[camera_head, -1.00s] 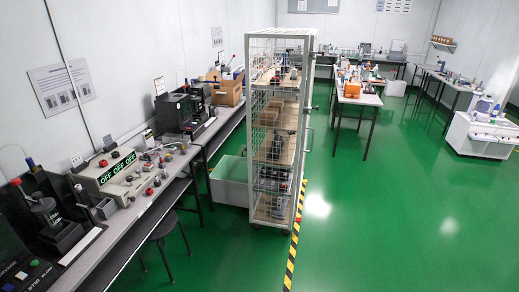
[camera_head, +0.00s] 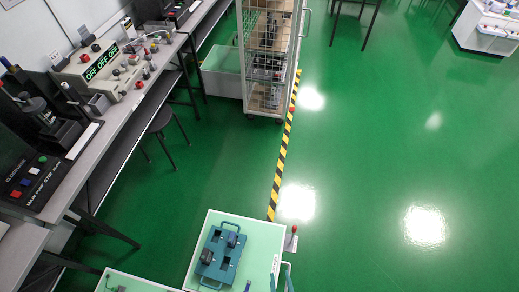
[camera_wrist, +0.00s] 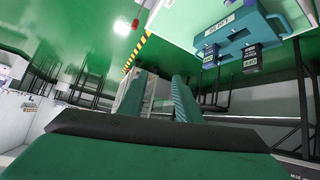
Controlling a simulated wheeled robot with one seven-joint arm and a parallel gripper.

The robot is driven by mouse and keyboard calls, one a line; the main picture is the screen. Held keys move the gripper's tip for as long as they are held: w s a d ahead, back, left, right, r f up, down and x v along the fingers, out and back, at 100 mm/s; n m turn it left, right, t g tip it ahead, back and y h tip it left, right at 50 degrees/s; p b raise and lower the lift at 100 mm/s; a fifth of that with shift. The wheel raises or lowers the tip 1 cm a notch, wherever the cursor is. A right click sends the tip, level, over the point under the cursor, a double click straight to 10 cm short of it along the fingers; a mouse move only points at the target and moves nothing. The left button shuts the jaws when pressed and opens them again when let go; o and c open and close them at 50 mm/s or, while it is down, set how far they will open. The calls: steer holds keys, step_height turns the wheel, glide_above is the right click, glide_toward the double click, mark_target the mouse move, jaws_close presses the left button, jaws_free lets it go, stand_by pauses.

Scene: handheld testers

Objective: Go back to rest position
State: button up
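My gripper (camera_wrist: 160,76) shows in the wrist view as two ridged teal fingers standing apart, with nothing seen held between them. A teal fixture (camera_wrist: 237,35) with dark labelled blocks is beyond the fingers at the upper right of that view. In the head view the teal fixture (camera_head: 224,268) has dark blocks and handles and lies on a pale green-topped surface (camera_head: 250,225) at the bottom. Two thin teal pieces rise at the bottom edge beside it; I cannot tell whether they are my fingertips.
A workbench (camera_head: 112,125) with testers and a control box (camera_head: 98,68) runs along the left. A stool (camera_head: 160,122) stands beside it. A wire cage trolley (camera_head: 268,60) stands at top centre, near a black-and-yellow floor stripe (camera_head: 281,160). The green floor at right is clear.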

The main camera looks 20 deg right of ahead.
steer(key=a+r+t+y, duration=0.1)
steer(key=a+r+t, duration=0.2)
steer(key=r, duration=0.8)
steer(key=a+r+n+t+y, duration=0.1)
steer(key=a+r+t, duration=0.1)
steer(key=a+r, duration=0.6)
step_height(320, 180, up, 4)
steer(key=shift+s+a+r+t, duration=0.15)
steer(key=shift+s+t, duration=0.1)
steer(key=shift+t, duration=0.15)
